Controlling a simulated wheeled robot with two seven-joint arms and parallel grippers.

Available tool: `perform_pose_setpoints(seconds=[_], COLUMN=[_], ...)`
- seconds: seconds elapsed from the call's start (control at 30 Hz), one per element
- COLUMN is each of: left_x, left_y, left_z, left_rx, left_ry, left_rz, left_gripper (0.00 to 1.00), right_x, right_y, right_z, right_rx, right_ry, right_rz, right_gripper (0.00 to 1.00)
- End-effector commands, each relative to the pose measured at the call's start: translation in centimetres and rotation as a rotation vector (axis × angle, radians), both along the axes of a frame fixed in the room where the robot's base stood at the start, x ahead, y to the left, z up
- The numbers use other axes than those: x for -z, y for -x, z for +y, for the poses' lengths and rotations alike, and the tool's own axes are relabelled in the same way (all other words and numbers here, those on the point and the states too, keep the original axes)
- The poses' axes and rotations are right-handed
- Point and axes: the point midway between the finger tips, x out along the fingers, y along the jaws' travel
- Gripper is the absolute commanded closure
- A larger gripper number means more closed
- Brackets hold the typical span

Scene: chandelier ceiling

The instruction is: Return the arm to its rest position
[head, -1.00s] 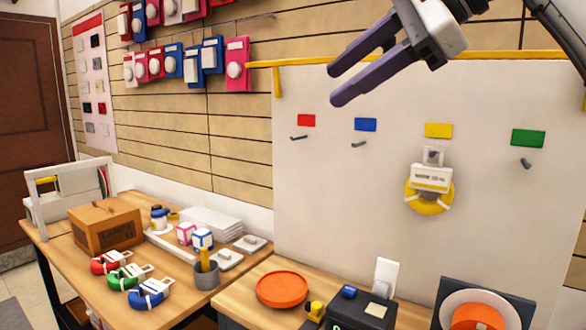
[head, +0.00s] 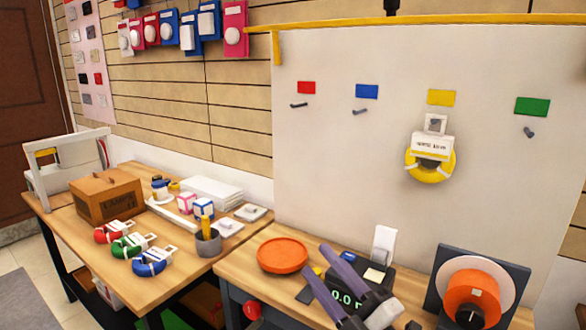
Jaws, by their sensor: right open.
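My right gripper (head: 316,258) is at the bottom centre of the head view, with its two purple fingers apart and nothing seen between them. It is in front of the black scale (head: 377,276) with the green digits and covers part of it. The fingertips point up and left, close to the orange dish (head: 282,255) in the picture. Most of the right arm is out of frame. My left gripper is not in view.
A white board (head: 330,180) carries several coloured labels and hooks; a yellow tape roll (head: 430,165) hangs under the yellow label. An orange spool (head: 472,297) stands at right. The left table holds a cardboard box (head: 107,200), coloured rolls (head: 150,263) and a pencil cup (head: 207,243).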

Motion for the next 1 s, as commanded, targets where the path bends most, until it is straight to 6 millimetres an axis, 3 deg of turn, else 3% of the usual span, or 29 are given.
perform_pose_setpoints(seconds=[0.03, 0.2, 0.27, 0.4, 0.5, 0.6, 0.7, 0.8, 1.0], left_x=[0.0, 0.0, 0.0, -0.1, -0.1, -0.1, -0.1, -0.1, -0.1], left_y=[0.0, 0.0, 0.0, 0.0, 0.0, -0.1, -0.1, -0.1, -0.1], left_z=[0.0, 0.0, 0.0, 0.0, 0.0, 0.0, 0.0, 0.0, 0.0], left_rx=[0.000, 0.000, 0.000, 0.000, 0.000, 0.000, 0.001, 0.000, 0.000], left_ry=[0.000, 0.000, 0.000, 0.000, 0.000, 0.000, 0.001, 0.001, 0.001], left_rz=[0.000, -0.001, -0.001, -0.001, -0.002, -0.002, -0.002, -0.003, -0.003], left_gripper=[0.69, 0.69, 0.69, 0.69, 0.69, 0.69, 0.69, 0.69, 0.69], right_x=[4.2, 15.5, 19.3, 27.0, 31.1, 33.9, 35.4, 36.0, 36.2], right_y=[1.1, 6.0, 8.4, 15.4, 20.7, 25.2, 28.2, 29.7, 30.1], right_z=[-1.4, -5.4, -6.7, -8.9, -10.0, -10.6, -11.0, -11.2, -11.2], right_rx=[0.037, 0.169, 0.218, 0.341, 0.424, 0.494, 0.541, 0.565, 0.571], right_ry=[-0.082, -0.323, -0.399, -0.561, -0.659, -0.731, -0.779, -0.801, -0.805], right_rz=[0.147, 0.568, 0.705, 1.006, 1.188, 1.326, 1.414, 1.457, 1.468], right_gripper=[0.58, 0.58, 0.58, 0.58, 0.58, 0.58, 0.58, 0.58, 0.58])
